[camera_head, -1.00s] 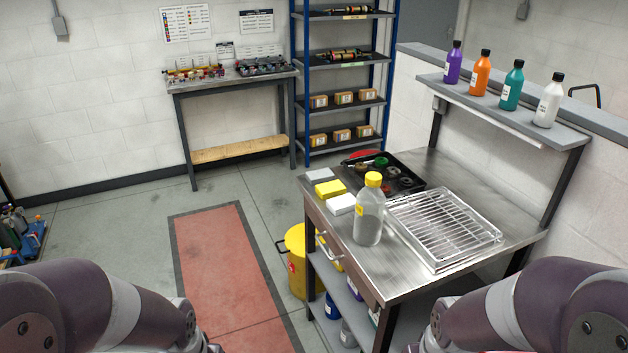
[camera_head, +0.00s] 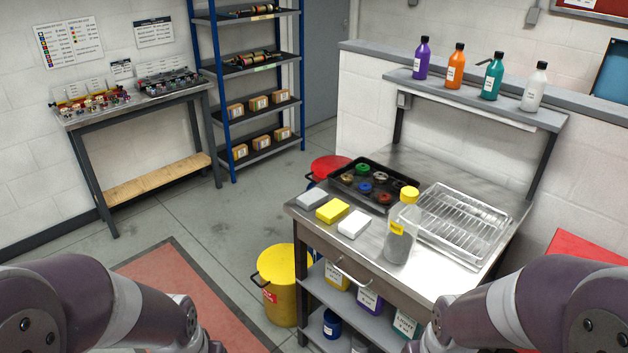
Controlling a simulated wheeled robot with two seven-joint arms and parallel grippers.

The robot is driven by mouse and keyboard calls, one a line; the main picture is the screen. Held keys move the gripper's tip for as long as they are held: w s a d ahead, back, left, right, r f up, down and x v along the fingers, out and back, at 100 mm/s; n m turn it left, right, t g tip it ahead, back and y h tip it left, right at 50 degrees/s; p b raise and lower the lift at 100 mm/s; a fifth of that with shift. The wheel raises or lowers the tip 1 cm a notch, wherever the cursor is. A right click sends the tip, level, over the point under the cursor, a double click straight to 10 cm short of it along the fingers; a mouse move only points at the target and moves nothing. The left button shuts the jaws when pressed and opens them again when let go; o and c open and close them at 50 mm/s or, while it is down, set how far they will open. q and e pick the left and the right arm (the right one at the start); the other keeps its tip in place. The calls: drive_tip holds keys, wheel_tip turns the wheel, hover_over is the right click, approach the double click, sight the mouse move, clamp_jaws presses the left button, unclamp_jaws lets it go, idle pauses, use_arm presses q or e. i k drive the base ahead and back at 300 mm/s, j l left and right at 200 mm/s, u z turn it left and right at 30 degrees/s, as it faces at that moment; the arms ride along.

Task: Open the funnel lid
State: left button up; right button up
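I cannot make out a funnel for certain. A red round-topped container (camera_head: 330,163) stands behind the metal bench, partly hidden by it. Its top looks closed, but details are too small to tell. A yellow bin (camera_head: 284,290) with a closed top and a dark handle stands on the floor at the bench's left side. My two arms enter at the lower left and lower right corners. Both grippers are out of the picture.
The metal bench (camera_head: 375,262) carries a clear yellow-capped bottle (camera_head: 400,245), a wire rack tray (camera_head: 462,222), a black parts tray (camera_head: 345,182) and sponges. Several bottles line the shelf above. Floor to the left of the yellow bin is clear.

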sight(324, 166)
drive_tip(key=z, duration=0.65)
drive_tip(key=i+j+z, duration=0.2)
drive_tip(key=j+z, duration=0.2)
drive_tip(key=j, duration=0.25)
drive_tip(key=i+j+z, duration=0.15)
drive_tip(key=j+z, duration=0.25)
drive_tip(key=j, duration=0.25)
drive_tip(key=j+z, duration=0.45)
drive_tip(key=j, duration=0.2)
drive_tip(key=i+j, duration=0.1)
drive_tip(key=j, duration=0.3)
drive_tip(key=i+j, duration=0.1)
drive_tip(key=j, duration=0.3)
drive_tip(key=i+j, duration=0.1)
drive_tip(key=j, duration=0.35)
drive_tip(key=i+j, duration=0.1)
drive_tip(key=j, duration=0.3)
